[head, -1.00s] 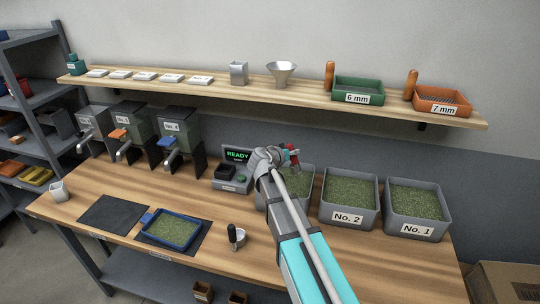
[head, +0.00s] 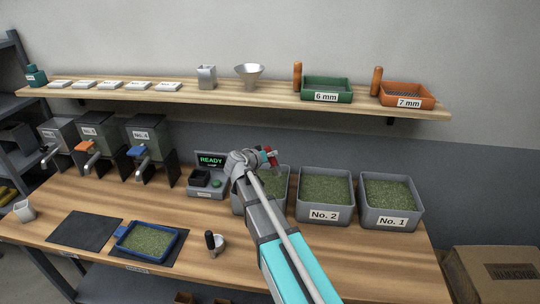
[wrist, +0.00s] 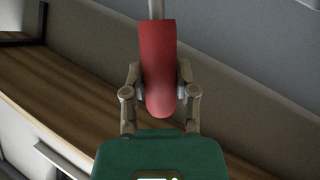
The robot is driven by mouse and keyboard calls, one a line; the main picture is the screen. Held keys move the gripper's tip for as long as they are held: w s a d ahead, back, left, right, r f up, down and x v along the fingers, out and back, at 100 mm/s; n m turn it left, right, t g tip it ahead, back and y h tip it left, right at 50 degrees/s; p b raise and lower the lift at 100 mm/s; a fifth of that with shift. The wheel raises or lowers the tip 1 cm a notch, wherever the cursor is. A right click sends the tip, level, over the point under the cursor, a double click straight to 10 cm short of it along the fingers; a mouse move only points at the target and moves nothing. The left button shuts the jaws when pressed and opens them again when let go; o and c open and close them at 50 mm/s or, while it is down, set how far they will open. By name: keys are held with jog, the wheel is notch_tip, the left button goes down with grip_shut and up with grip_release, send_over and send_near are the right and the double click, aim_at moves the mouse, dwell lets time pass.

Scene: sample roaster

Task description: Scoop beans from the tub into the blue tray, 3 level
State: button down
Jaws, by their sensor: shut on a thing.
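My gripper (head: 268,157) is shut on a red handle (wrist: 158,65) with a metal shaft, seen close in the wrist view; the tool's working end is not clear. In the head view it is above or behind a grey tub (head: 243,203) half hidden by my arm. The No. 2 tub (head: 325,214) and No. 1 tub (head: 392,220) stand to its right, both holding green beans. The blue tray (head: 121,249) lies on a dark mat at the front left, with green beans spread in it.
A scale reading READY (head: 209,189) and hoppers (head: 147,139) stand at the back. A shelf (head: 225,100) runs above with a funnel and trays. An empty dark mat (head: 84,230) lies at left.

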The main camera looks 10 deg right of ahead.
jog(key=shift+w+a+f+n+h+b, duration=0.5)
jog(key=shift+w+a+f+n+b, duration=0.7)
jog(key=shift+f+b, duration=5.05)
jog(key=shift+s+a+r+m+t+y+p, duration=0.15)
jog(key=shift+r+m+y+p, duration=0.4)
jog(key=shift+r+m+p, duration=0.8)
jog(key=shift+w+r+m+t+y+p, duration=0.15)
jog(key=shift+r+m+y+p, duration=0.4)
jog(key=shift+r+m+p, duration=0.8)
jog(key=shift+s+f+n+p, duration=0.1)
jog(key=shift+f+n+p, duration=0.15)
jog(key=shift+n, duration=0.25)
jog(key=shift+r, duration=0.15)
notch_tip(320, 180, up, 8)
jog(key=p, duration=0.7)
jog(key=shift+f+p, duration=0.2)
jog(key=shift+p, duration=0.2)
jog(key=shift+a+f, duration=0.1)
